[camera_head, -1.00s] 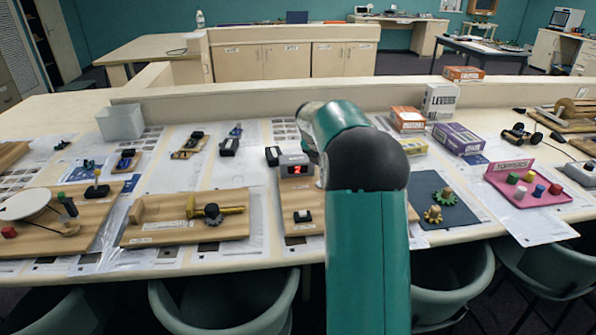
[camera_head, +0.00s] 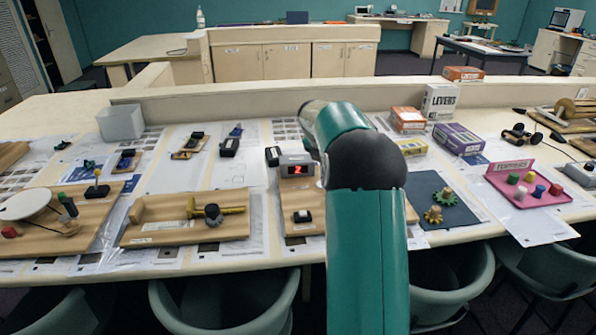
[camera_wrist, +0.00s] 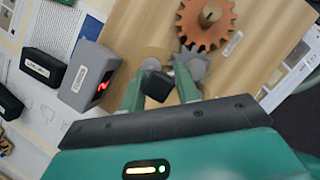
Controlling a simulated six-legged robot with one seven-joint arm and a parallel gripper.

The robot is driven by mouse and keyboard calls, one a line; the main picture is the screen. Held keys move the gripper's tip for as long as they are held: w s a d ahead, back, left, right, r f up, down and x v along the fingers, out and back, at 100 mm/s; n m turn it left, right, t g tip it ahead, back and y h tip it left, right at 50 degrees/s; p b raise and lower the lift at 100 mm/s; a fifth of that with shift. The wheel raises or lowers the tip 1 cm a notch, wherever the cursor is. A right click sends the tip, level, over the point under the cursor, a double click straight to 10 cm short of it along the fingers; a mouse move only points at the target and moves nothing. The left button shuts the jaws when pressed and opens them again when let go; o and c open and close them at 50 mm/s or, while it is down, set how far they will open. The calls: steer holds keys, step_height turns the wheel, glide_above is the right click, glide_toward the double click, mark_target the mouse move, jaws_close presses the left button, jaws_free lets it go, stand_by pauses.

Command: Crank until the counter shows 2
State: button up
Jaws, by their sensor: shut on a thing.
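The counter (camera_head: 296,168) is a grey box with a red lit display reading 2 in the head view. My gripper (camera_wrist: 160,88) is shut on a black crank knob (camera_wrist: 158,86), close to a grey gear (camera_wrist: 190,64). A larger orange-brown gear (camera_wrist: 206,22) sits beyond on the same wooden board (camera_wrist: 135,38). In the head view my arm hides the gripper, the crank and most of the board.
A black box (camera_wrist: 42,67) stands beside the counter. Left of it is a wooden board (camera_head: 170,232) with a small dark gear. Right of my arm are a dark mat (camera_head: 448,208) with gears and a pink tray (camera_head: 530,197). Chairs stand along the table's front edge.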

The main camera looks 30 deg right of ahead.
steer(key=o, duration=0.9)
steer(key=v, duration=0.8)
stand_by(0.5)
